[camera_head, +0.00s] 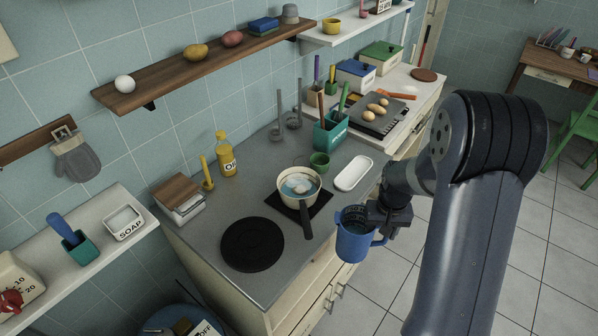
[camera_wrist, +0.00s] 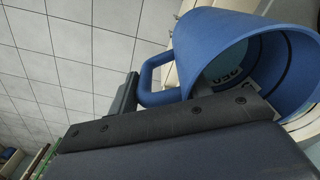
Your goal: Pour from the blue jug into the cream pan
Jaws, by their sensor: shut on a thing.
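The blue jug (camera_head: 352,240) is held in my gripper (camera_head: 385,212), in front of the counter's right front edge and about upright in the head view. In the wrist view the jug (camera_wrist: 215,45) shows its open mouth and its handle, with a gripper finger (camera_wrist: 125,100) against the handle area. The inside is partly visible, with dark markings; I cannot tell how much it holds. The cream pan (camera_head: 285,175) sits on a black square plate, left of and behind the jug. It has bluish and whitish contents, and its dark handle points toward the front.
A round black hotplate (camera_head: 252,244) lies left of the pan. A green cup (camera_head: 319,162) and a white oval dish (camera_head: 353,173) stand behind and right of the pan. A yellow bottle (camera_head: 227,155) stands at the back. The floor is open below the jug.

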